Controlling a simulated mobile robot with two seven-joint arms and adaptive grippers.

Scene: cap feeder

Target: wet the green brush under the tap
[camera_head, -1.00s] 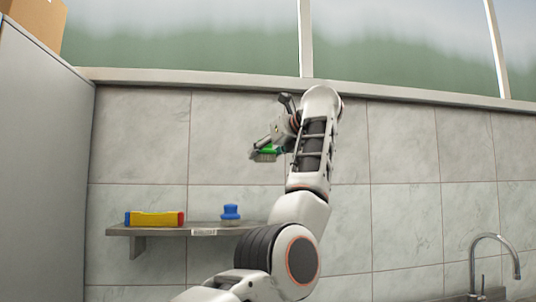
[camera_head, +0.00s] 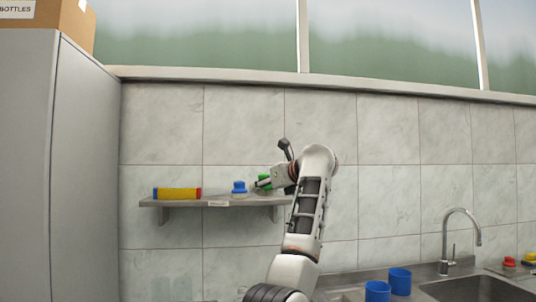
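The green brush (camera_head: 264,178) is at my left gripper (camera_head: 263,184), whose fingers are closed around it. The gripper covers part of the brush, and its bristles are hard to make out. In the picture the gripper and brush overlap the right end of the wall shelf (camera_head: 178,203), just right of the blue brush. I cannot tell how far they are in front of the shelf. The tap (camera_head: 462,213) is a curved chrome spout at the right, over the sink (camera_head: 480,289), well away from the gripper. My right gripper is not in view.
A blue brush (camera_head: 239,188) and a yellow, red and blue block (camera_head: 177,193) are on the shelf. Two blue cups (camera_head: 400,282) (camera_head: 377,291) stand on the counter left of the sink. A grey cabinet (camera_head: 70,170) bounds the left.

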